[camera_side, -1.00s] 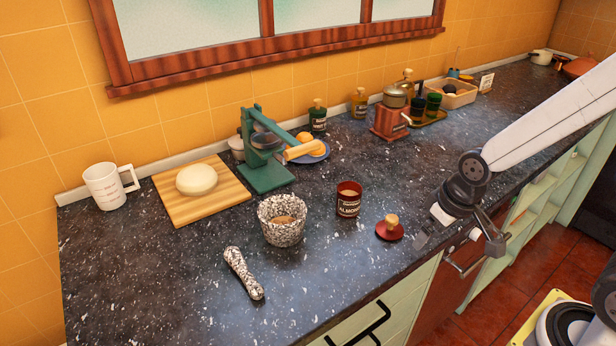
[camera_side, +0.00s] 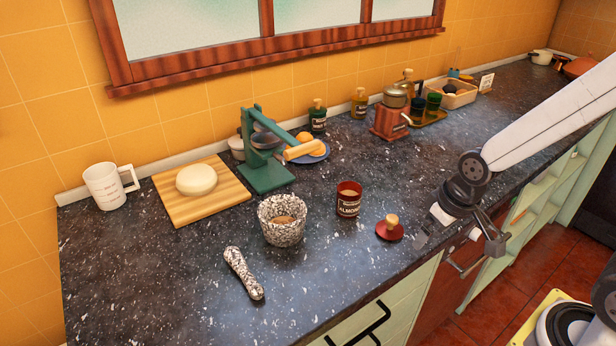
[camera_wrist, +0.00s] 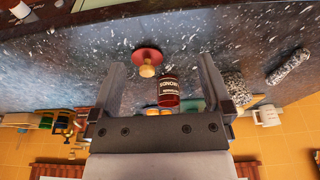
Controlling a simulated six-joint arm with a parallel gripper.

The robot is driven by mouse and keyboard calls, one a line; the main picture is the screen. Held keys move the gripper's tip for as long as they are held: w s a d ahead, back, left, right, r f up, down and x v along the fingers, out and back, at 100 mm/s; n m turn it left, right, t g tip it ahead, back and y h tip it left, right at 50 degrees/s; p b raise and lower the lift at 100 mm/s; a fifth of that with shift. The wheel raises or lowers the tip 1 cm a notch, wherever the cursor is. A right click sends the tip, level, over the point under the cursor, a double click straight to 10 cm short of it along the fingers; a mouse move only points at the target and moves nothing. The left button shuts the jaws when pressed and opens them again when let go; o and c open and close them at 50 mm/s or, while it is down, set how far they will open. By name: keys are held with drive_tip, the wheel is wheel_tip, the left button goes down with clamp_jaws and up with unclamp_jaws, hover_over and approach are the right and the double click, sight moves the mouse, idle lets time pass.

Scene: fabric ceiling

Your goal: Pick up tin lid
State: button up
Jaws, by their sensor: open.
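The tin lid (camera_side: 390,232), a red disc with a pale wooden knob, lies flat on the dark speckled counter, knob up. The open red tin (camera_side: 348,200), labelled "ALMOND", stands upright just left of it and apart from it. My gripper (camera_side: 424,238) is open and empty, a little right of the lid in the side view. In the wrist view, the lid (camera_wrist: 147,54) and the tin (camera_wrist: 169,88) appear between the two spread fingers of my gripper (camera_wrist: 161,62). Neither finger visibly touches the lid.
A speckled mortar (camera_side: 282,230) and its pestle (camera_side: 243,273) are left of the tin. Behind stand a green press (camera_side: 266,172), a board (camera_side: 213,207) with dough, a white mug (camera_side: 103,187) and a red grinder (camera_side: 388,123). The counter around the lid is clear; its front edge is close.

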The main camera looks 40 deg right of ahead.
drive_tip(key=shift+c, duration=0.9)
drive_tip(key=n+g, duration=0.3)
drive_tip(key=n, duration=0.7)
hover_over(392, 218)
drive_tip(key=shift+w+d+f, duration=0.1)
drive_tip(key=shift+d+f, duration=0.05)
drive_tip(key=shift+f, duration=0.55)
drive_tip(key=shift+f, duration=1.3)
drive_tip(key=shift+f, duration=2.6)
